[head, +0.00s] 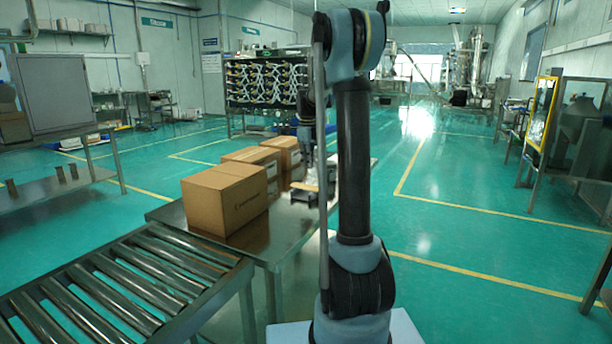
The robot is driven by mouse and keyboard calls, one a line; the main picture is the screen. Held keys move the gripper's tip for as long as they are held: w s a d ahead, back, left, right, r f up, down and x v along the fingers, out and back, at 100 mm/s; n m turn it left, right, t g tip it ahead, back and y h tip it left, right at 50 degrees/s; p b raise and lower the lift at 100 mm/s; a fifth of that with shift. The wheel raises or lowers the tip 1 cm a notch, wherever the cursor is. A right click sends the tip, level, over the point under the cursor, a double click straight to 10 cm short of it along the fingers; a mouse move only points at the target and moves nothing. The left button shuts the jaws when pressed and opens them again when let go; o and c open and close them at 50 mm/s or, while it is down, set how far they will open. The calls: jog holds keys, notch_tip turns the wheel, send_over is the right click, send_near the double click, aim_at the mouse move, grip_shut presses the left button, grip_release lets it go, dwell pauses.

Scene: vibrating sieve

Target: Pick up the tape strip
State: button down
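I cannot make out the tape strip for certain. A small flat tan piece (304,187) shows near the right part of the steel table (292,238), just left of my upright arm link. It may be the strip, but it is too small to tell. My gripper (304,170) hangs down behind my arm, above or close to this piece. It is dark, small and partly hidden, so I cannot see whether its fingers are open or whether they touch anything.
A large closed cardboard box (222,203) stands at the table's front left, with smaller boxes (284,152) behind it. A roller conveyor (120,285) adjoins the table at front left. A rack with white hoses (268,82) stands behind. Green floor (470,240) is clear at right.

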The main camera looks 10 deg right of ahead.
jog(key=shift+r, duration=0.85)
jog(key=shift+c, duration=2.4)
grip_release()
jog(key=shift+r, duration=0.1)
